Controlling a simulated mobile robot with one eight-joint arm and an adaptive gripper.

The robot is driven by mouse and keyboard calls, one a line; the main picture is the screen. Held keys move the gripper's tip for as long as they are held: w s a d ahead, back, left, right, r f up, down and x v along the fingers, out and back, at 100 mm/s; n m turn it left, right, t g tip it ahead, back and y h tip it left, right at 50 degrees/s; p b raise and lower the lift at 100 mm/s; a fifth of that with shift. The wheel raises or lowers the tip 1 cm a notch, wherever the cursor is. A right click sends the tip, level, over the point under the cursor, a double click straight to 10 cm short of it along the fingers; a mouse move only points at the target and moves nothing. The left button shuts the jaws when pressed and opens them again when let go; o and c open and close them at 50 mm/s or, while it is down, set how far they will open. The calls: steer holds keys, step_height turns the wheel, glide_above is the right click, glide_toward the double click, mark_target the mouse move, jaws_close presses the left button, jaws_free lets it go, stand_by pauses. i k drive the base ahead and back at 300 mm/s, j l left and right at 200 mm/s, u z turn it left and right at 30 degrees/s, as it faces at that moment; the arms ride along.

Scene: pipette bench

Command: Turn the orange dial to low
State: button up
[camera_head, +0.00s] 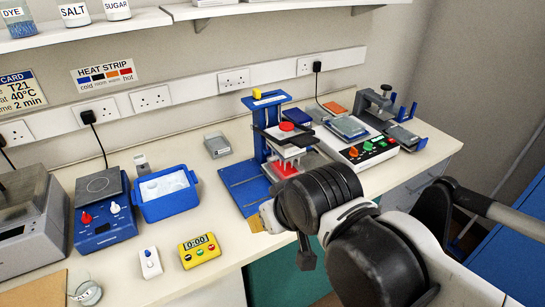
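The orange dial (353,152) is the leftmost of three knobs on the sloped front of a white device (334,145) at the back right of the bench. The marks around the dial are too small to read. My gripper (281,240) is above the front edge of the bench, in front of and to the left of the device, apart from the dial. My dark wrist hides much of the gripper. I cannot tell how far its fingers are apart.
A blue press (237,181) with a red plate stands just left of the white device. A blue hotplate (104,232), blue tub (169,204), yellow timer (199,251) and small white switch box (150,262) are at left. A blue-and-grey stand (405,138) is at right.

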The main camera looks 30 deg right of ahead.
mark_target(353, 152)
steer(key=z, duration=1.3)
